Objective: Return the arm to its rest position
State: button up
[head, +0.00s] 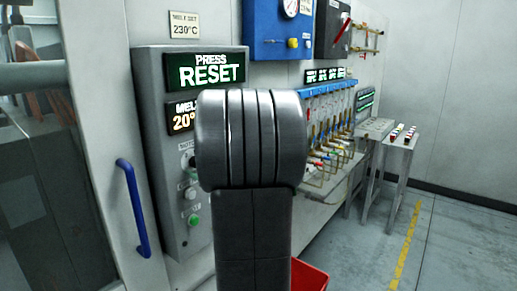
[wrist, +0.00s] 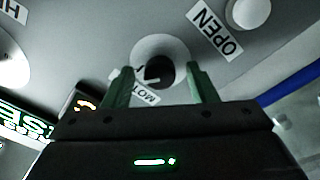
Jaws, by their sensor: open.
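In the wrist view my gripper (wrist: 158,88) is open, with its two green fingers apart and nothing between them. Beyond the fingers is a round knob (wrist: 160,68) on a grey panel, beside a label that reads in part "MOTO". I cannot tell whether the fingertips touch the panel. In the head view my own arm fills the middle and hides my gripper. The grey control panel (head: 158,75) stands behind and to the left of the arm, with a lit display (head: 205,72) reading "PRESS RESET".
A blue door handle (head: 133,208) is at the left. A green button (head: 193,220) sits low on the panel. A blue box with a gauge (head: 265,28) hangs above. A red bin (head: 311,278) is low behind my arm. Open floor (head: 450,240) with a yellow line lies at the right.

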dwell(0.3)
jog(key=r+b+v, duration=0.1)
jog(key=b+v, duration=0.2)
jog(key=v, duration=1.1)
jog(key=w+a+n+p, duration=0.3)
jog(key=w+a+n, duration=0.5)
jog(key=a+n, duration=0.3)
jog(key=shift+w+n+g+p, duration=0.25)
jog(key=shift+n+g+p, duration=0.15)
jog(key=shift+n, duration=1.3)
jog(key=shift+a+f, duration=0.1)
jog(key=shift+f, duration=0.05)
